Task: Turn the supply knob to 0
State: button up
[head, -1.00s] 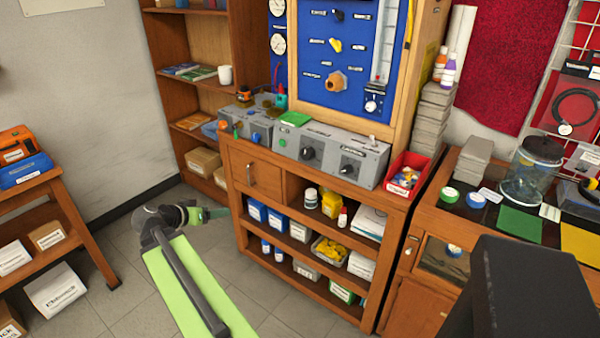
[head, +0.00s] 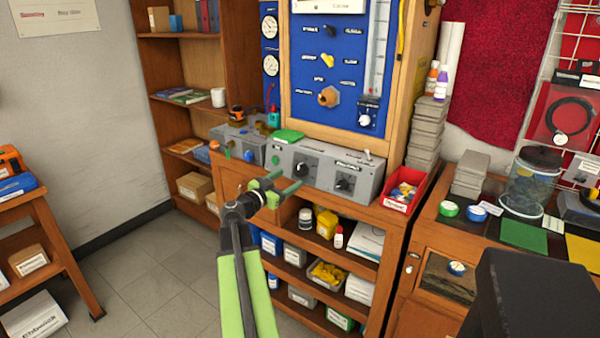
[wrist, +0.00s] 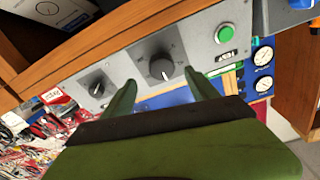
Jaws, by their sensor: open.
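I cannot read the labels, so I cannot tell which is the supply knob. My gripper (head: 285,180) is open in front of the box's left part. In the wrist view its green fingers (wrist: 160,78) point at the panel, one either side of the larger knob. No contact is visible.
A green button (wrist: 224,33) is beside the larger knob. A red bin (head: 405,190) stands right of the box. The blue gauge board (head: 340,60) rises behind. Shelves with bottles and boxes lie below the bench top.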

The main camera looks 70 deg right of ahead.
aim_at(299, 172)
jog(key=x, duration=0.6)
jog(key=shift+s+d, duration=0.15)
jog(key=shift+d, duration=0.25)
